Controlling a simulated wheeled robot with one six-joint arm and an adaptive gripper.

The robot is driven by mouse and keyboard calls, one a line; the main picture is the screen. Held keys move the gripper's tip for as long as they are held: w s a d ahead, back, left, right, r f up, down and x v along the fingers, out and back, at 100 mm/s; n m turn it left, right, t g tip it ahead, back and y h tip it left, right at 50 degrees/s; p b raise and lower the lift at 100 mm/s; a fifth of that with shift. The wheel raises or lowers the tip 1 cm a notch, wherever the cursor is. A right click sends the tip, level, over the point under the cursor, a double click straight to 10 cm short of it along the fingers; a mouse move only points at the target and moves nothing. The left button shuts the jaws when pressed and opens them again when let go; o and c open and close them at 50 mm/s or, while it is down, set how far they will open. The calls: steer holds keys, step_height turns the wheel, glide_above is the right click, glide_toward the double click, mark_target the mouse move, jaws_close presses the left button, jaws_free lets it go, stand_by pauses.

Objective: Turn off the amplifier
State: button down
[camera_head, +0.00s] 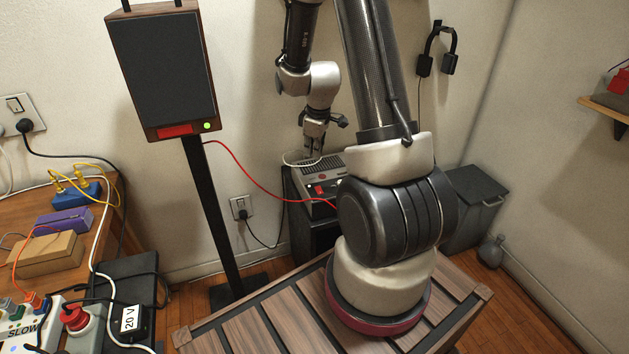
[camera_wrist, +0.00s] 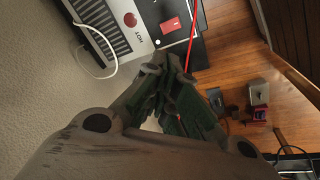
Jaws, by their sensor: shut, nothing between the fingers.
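The grey, grilled unit that looks like the amplifier (camera_head: 328,168) stands on a black cabinet against the back wall. My gripper (camera_head: 314,150) is above the back of the amplifier, fingers pointing down. In the wrist view my gripper (camera_wrist: 166,78) is shut and empty, apart from the rocker.
A red cable (camera_head: 245,172) runs from the speaker (camera_head: 165,70) toward the amplifier. A white cable (camera_wrist: 93,55) loops by the amplifier. A grey bin (camera_head: 470,208) stands right of it. A desk with several plugs and a power strip (camera_head: 25,325) is at left.

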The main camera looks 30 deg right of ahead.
mark_target(313, 191)
steer(key=n, duration=0.5)
steer(key=n+g, duration=0.1)
steer(key=n, duration=0.2)
steer(key=shift+s+r, duration=0.15)
steer(key=shift+s, duration=0.25)
steer(key=f, duration=0.4)
steer(key=w+f, duration=0.1)
steer(key=f, duration=0.9)
steer(key=shift+w+d, duration=0.25)
steer(key=shift+w, duration=0.1)
steer(key=shift+w+f+g, duration=0.15)
steer(key=shift+f+g, duration=0.1)
steer(key=shift+g, duration=0.05)
